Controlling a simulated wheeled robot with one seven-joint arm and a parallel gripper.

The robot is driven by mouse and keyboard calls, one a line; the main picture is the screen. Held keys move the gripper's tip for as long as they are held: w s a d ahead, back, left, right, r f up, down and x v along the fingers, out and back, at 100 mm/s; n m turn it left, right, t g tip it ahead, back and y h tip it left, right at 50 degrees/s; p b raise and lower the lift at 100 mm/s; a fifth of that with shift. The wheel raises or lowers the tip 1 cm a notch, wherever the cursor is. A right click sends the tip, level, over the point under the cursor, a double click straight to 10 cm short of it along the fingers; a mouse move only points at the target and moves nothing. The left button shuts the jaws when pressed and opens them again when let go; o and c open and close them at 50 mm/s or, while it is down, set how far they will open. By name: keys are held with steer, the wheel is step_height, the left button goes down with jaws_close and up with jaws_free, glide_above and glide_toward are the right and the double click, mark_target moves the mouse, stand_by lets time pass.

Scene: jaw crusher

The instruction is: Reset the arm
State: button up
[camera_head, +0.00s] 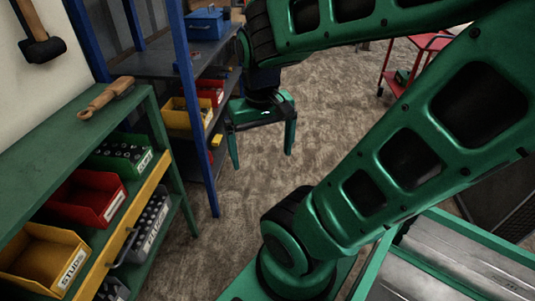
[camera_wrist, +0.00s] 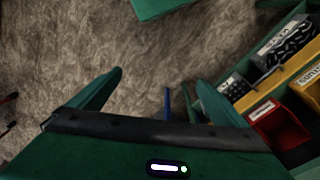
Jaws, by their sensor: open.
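My gripper (camera_head: 262,148) hangs from my green arm near the middle of the head view, pointing down over the brown floor. Its two green fingers are apart with nothing between them. The arm is bent, reaching from the lower right up across the top of the head view. Nothing is touching the fingers.
A green shelf unit (camera_head: 62,148) at left holds a brush (camera_head: 107,97), a red bin (camera_head: 88,198) and a yellow bin (camera_head: 42,259). A red cart (camera_head: 422,42) is farther back. Floor between is clear.

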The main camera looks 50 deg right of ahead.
steer(key=s, duration=0.3)
steer(key=shift+r+y, duration=0.15)
steer(key=shift+y, duration=0.25)
steer(key=shift+w+f+g, duration=0.25)
steer(key=shift+w+g, duration=0.05)
steer(key=shift+w, duration=0.35)
